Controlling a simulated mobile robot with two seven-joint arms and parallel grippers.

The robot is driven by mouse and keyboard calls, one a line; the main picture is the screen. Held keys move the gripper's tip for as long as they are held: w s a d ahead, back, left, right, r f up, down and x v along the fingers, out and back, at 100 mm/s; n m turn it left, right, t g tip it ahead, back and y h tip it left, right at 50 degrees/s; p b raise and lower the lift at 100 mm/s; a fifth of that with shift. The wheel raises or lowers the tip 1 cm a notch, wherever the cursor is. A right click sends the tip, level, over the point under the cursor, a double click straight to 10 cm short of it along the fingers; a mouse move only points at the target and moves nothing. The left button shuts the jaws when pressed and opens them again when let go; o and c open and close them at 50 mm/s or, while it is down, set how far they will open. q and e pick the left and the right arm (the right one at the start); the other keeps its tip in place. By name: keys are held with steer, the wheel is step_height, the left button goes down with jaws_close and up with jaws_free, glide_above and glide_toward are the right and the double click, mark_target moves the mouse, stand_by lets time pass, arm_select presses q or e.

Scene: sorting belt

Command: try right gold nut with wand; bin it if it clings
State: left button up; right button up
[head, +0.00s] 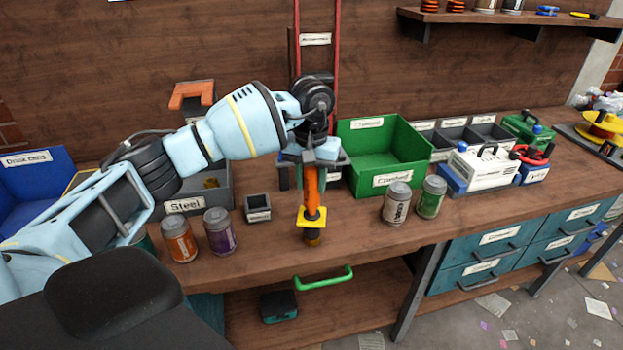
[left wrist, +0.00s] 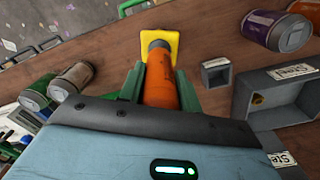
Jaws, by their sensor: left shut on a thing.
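My left gripper (head: 312,165) is shut on the orange handle of the wand (head: 311,188) and holds it upright above the bench. The wand has a yellow square collar; its lower end points down at the front of the bench. A small dark-gold piece (head: 313,239), probably a gold nut, shows right under the collar; I cannot tell whether it clings or rests on the bench. In the left wrist view my gripper (left wrist: 158,80) holds the orange wand (left wrist: 160,92), and its collar hides the tip. A gold nut (left wrist: 258,99) lies in the grey Steel bin (left wrist: 242,100). My right gripper is out of view.
The Steel bin (head: 222,203) stands left of the wand, beside a small grey box (head: 258,213). Orange (head: 179,242) and purple (head: 220,234) cans stand front left; two cans (head: 397,204) stand right. A green bin (head: 365,178) is behind. Bench between wand and right cans is clear.

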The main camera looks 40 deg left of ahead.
arm_select(q)
steer(key=shift+f, duration=0.25)
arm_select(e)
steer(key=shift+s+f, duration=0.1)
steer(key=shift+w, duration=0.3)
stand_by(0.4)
arm_select(q)
steer(key=shift+r, duration=0.1)
